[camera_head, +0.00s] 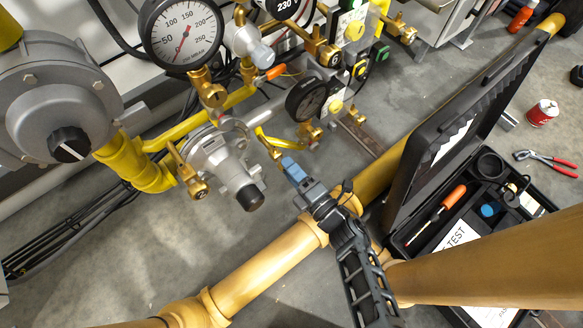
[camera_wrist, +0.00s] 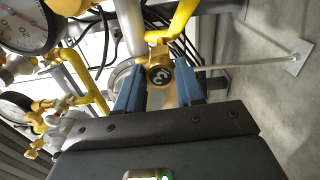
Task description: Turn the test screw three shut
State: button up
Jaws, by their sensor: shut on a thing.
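Test screw three (camera_wrist: 158,74) is a brass fitting with a dark round end face marked 3, seen in the wrist view between my two blue fingers. My gripper (camera_wrist: 160,90) is shut on it, one finger on each side. In the head view my gripper (camera_head: 288,163) reaches in from the lower right to brass fittings beside the grey regulator (camera_head: 222,165). There the fingers largely hide the screw, and its number cannot be read.
Gauges (camera_head: 181,30) and yellow pipes crowd around and above the screw. A thick yellow pipe (camera_head: 262,262) runs diagonally below my arm. An open black case (camera_head: 412,200) with tools stands at the right.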

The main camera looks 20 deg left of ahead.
jog(key=m+p, duration=0.1)
jog(key=m, duration=0.8)
jog(key=shift+f, duration=0.15)
jog(key=shift+m, duration=0.4)
jog(key=o, duration=1)
jog(key=shift+o, duration=0.2)
jog(key=p+v, duration=0.3)
jog(key=v, duration=0.4)
jog(key=shift+s+d+p, duration=0.25)
jog(key=shift+d+p, duration=0.05)
jog(key=shift+p, duration=0.1)
